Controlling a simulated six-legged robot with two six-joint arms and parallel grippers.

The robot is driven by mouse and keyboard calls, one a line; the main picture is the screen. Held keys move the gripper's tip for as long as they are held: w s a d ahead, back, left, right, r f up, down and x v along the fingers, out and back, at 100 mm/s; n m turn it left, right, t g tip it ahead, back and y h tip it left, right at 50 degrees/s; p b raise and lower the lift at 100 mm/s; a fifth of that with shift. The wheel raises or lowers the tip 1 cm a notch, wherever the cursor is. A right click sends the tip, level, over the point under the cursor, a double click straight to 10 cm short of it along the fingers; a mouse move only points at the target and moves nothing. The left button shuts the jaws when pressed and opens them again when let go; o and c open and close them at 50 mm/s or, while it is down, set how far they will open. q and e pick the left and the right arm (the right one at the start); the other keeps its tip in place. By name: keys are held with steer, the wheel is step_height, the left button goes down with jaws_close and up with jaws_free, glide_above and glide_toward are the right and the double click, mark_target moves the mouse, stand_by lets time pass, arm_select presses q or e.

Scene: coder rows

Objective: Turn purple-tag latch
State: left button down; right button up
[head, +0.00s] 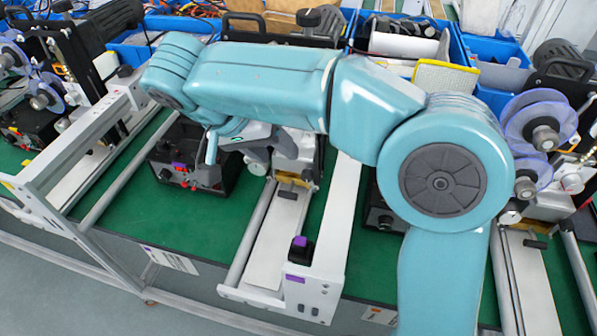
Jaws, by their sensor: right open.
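The purple-tag latch (299,250) is a small black knob with a purple top. It stands on the near end of a white machine frame (330,245), above a small purple label (295,279) on the front face. My right gripper (222,142) is open and shows no object between its fingers. It is up and to the left of the latch in the picture, over a black control box (190,160), and apart from the latch. My teal right arm hides part of the machine behind it. My left gripper is not in view.
Similar coder machines stand at left (60,110) and right (540,130), with clear reels. Blue bins (480,40) with tools and parts line the back. A silver rail (250,235) runs beside the latch's machine. Green table surface (200,220) is bare to its left.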

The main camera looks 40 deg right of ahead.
mark_target(305, 176)
steer(key=b+x, duration=0.1)
steer(key=x, duration=1)
jaws_close()
steer(key=t+y+b, duration=0.1)
steer(key=b, duration=0.1)
steer(key=t+b, duration=0.1)
steer(key=b, duration=0.2)
steer(key=shift+s+d+f+m+y, duration=0.2)
steer(key=shift+f+m+y, duration=0.1)
steer(key=shift+y, duration=0.1)
steer(key=shift+r, duration=0.4)
